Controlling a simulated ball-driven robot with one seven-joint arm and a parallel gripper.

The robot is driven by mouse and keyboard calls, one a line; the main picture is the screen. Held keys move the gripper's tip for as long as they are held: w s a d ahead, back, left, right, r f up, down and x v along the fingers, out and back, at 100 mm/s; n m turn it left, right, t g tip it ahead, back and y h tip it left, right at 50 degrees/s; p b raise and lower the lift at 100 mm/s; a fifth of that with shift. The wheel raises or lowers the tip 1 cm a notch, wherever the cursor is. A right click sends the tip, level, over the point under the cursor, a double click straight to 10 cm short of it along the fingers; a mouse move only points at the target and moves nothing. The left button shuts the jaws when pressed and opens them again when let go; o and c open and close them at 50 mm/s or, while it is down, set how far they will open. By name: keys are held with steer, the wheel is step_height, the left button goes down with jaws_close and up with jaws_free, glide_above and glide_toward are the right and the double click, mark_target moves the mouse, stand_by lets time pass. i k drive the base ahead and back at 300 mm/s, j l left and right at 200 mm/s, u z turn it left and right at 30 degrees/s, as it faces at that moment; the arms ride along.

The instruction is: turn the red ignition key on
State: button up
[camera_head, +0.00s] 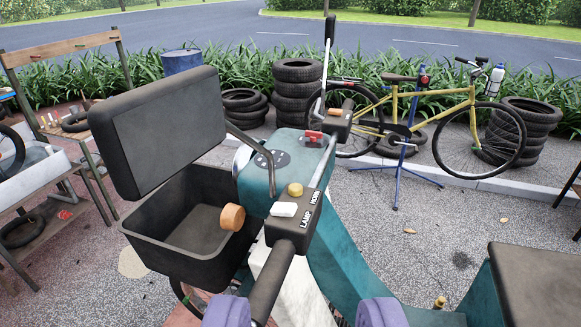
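The red ignition key (314,135) sits on top of the teal scooter-like cart's steering head (258,188), near the middle of the picture. It looks small, and whether it is turned cannot be told. A dark round panel (280,159) lies just left of it. My gripper (305,312) shows as two purple fingertips at the bottom edge, wide apart and empty. It is well nearer to the camera than the key and apart from it. The near handlebar grip (272,282) shows between the fingertips.
The near handlebar box marked LAMP and HORN (293,222) carries a white switch (284,209) and a yellow button (295,189). An open black bin (190,235) stands left, a far handlebar box (338,122) beyond the key, a dark seat (535,282) right.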

mark_target(313, 136)
steer(key=i+j, duration=0.35)
steer(key=i, duration=0.25)
steer(key=i+j, duration=0.4)
steer(key=i, duration=0.2)
